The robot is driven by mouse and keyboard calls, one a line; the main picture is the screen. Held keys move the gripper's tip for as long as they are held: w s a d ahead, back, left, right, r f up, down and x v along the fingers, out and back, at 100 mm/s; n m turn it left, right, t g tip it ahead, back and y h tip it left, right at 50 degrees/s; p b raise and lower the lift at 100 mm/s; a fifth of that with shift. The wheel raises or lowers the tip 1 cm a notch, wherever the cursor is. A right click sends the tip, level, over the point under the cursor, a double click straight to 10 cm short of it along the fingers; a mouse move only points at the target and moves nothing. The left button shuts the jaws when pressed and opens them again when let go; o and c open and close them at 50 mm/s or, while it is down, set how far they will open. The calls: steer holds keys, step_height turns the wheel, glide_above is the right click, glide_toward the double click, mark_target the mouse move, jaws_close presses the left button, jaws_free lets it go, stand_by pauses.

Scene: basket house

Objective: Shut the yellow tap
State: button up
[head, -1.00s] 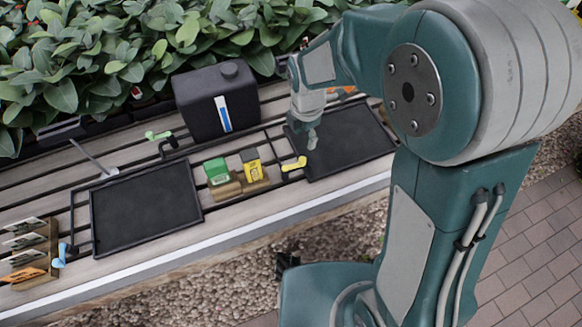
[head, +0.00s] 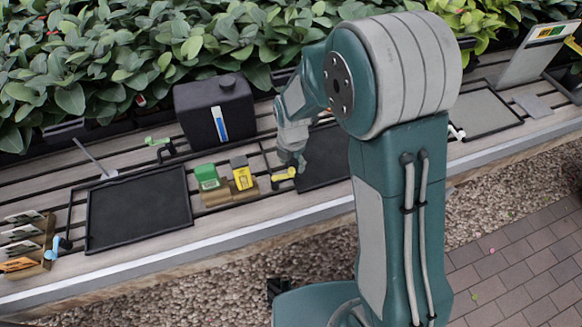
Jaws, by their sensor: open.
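The yellow tap (head: 283,175) is a small yellow handle at the left edge of the right black tray (head: 322,165), on the slatted bench. My gripper (head: 298,163) points down just above and to the right of the tap, very near its right end. Whether they touch cannot be told from this angle. My gripper is open and small in the view, with nothing seen between its fingers. My arm hides part of the right tray.
A wooden block with a green box (head: 207,176) and a yellow box (head: 242,172) stands left of the tap. A black canister (head: 216,110) stands behind. A green tap (head: 158,141) and a blue tap (head: 60,243) are further left. Dense plants line the back.

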step_height(320, 180, down, 2)
steer(key=shift+d+f, duration=0.1)
steer(key=shift+f, duration=0.25)
steer(key=shift+a, duration=0.3)
steer(key=shift+d, duration=0.15)
jaws_close()
